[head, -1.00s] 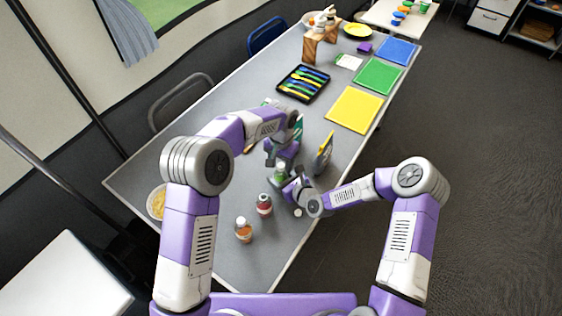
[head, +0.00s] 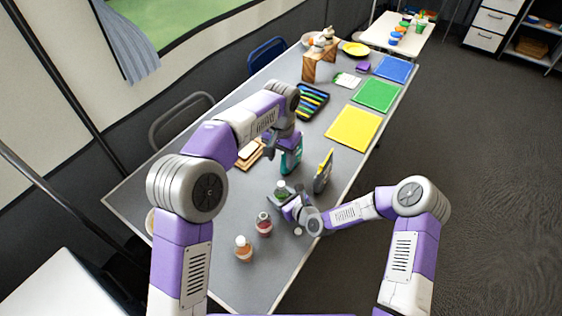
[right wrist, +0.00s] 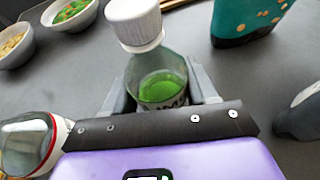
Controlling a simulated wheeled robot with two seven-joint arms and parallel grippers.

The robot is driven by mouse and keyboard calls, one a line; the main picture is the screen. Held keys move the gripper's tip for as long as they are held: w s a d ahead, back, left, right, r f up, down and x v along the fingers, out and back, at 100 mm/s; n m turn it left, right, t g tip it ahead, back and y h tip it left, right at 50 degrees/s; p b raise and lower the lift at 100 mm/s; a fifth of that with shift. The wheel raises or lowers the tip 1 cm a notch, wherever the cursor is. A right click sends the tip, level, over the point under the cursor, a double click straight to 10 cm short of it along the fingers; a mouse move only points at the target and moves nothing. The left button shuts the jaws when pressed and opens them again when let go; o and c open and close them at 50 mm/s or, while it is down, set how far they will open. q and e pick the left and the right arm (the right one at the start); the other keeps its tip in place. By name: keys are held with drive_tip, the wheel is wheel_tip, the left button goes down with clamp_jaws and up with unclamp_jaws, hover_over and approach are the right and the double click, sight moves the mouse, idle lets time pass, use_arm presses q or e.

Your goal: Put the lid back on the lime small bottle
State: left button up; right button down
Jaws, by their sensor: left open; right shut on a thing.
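The lime small bottle (right wrist: 163,88) is clear, with green contents, between the fingers of my right gripper (right wrist: 165,97). Its white lid (right wrist: 135,24) is at the top of the bottle in the right wrist view, looking tilted from this angle; I cannot tell whether it sits flush. In the head view the bottle (head: 281,187) stands low over the table, partly hidden by my right gripper (head: 283,197). My left gripper (head: 269,152) is open and apart from the bottle, higher and farther back, beside a teal bag.
A red bottle (head: 264,223) and an orange bottle (head: 243,249) stand nearby. The teal bag (head: 291,158) and a yellow-and-dark upright item (head: 324,170) stand behind. The table's front left is mostly clear.

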drive_tip(key=shift+c, duration=1.2)
unclamp_jaws()
drive_tip(key=shift+p+v, duration=0.65)
drive_tip(key=shift+v, duration=3.1)
